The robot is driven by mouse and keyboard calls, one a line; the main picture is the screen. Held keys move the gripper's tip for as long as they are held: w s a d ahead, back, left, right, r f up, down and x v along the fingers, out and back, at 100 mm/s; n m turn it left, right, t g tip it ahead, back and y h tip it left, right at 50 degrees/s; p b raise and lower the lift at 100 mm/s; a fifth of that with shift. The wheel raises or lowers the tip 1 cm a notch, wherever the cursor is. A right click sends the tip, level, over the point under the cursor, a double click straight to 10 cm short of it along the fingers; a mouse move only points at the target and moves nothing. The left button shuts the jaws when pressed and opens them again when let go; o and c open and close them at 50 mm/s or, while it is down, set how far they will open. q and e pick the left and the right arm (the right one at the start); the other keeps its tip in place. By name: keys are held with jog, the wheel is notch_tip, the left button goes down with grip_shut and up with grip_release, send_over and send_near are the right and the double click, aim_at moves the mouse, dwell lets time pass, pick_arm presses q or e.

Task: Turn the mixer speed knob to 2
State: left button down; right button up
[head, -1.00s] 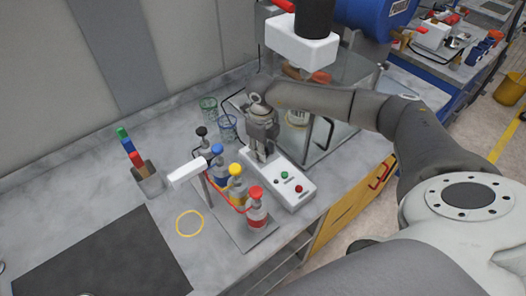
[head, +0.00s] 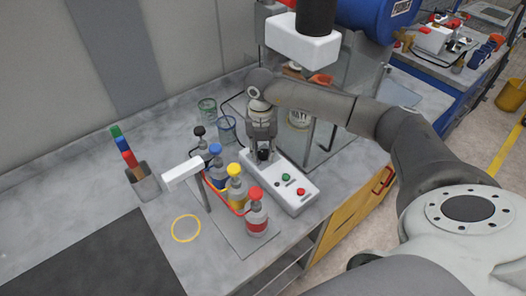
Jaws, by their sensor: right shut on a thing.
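The mixer control box (head: 297,203) is a white slab on the bench, with a green button (head: 286,177) and a red button (head: 301,191) on top. The black speed knob (head: 264,154) is at the box's far end. My right gripper (head: 263,150) comes down from above with its fingers shut around the knob. The fingers and wrist hide part of the knob, and I cannot read its setting. My left gripper is not in view.
A rack of bottles (head: 257,213) with coloured caps stands close left of the box. Two glass beakers (head: 227,130) are behind it. A marker holder (head: 145,182) is further left. A clear-walled enclosure (head: 325,125) stands behind right.

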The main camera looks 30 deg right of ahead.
aim_at(262, 152)
jog(key=shift+w+m, duration=0.1)
jog(key=shift+m, duration=1.4)
jog(key=shift+r+b, duration=0.1)
jog(key=shift+b, duration=0.2)
jog(key=o, duration=1.1)
jog(key=shift+c, duration=0.2)
notch_tip(262, 152, up, 12)
jog(key=shift+w+a, duration=0.1)
